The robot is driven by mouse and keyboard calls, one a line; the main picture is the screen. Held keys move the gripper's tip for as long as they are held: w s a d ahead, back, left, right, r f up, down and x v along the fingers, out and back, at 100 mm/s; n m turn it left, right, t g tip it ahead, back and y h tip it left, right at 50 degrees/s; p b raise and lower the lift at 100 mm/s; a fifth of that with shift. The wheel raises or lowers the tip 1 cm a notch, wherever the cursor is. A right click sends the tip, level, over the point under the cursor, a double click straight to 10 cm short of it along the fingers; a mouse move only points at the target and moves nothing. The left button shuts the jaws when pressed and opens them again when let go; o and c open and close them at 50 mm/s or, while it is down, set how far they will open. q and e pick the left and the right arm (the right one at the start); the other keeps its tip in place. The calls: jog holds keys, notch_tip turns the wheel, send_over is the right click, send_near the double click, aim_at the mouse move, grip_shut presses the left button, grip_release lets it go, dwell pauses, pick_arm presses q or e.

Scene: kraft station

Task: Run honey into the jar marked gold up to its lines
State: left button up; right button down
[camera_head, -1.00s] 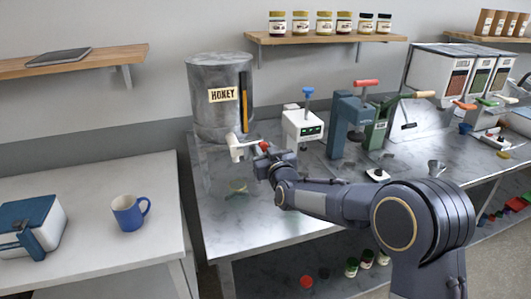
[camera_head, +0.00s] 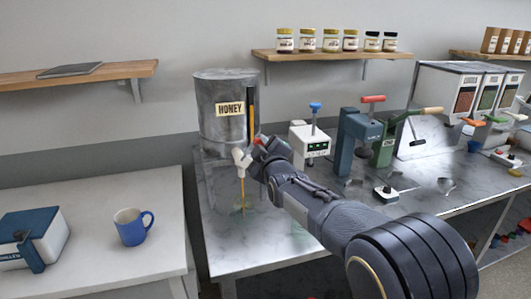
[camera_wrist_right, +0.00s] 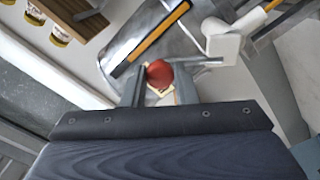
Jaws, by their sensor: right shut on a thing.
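The grey metal honey tank (camera_head: 222,125) with its HONEY label stands on the metal bench. Its white tap (camera_head: 240,158) is low on the front and also shows in the wrist view (camera_wrist_right: 222,44). My right gripper (camera_head: 258,150) is shut on the tap's red knob (camera_wrist_right: 160,74), which sits between the fingers in the wrist view. A thin amber honey stream (camera_head: 243,188) runs down from the spout. It ends at a small, faint see-through jar (camera_head: 241,209) on the bench below. The jar's mark, lines and honey level are too small to read. My left gripper is out of view.
A white device (camera_head: 309,142) and blue and green presses (camera_head: 360,140) stand right of the tank. A blue mug (camera_head: 131,228) and a blue-and-white box (camera_head: 35,240) are on the left table. Jars line the shelf (camera_head: 330,53) above.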

jog(key=shift+s+a+r+n, duration=0.2)
jog(key=shift+a+r+n, duration=0.3)
jog(key=shift+n, duration=0.4)
jog(key=shift+a, duration=0.15)
jog(key=c, duration=1.1)
grip_release()
jog(key=shift+c, duration=0.2)
jog(key=b+v, duration=0.2)
jog(key=v, duration=0.6)
jog(key=shift+b, duration=0.4)
jog(key=shift+w, duration=0.1)
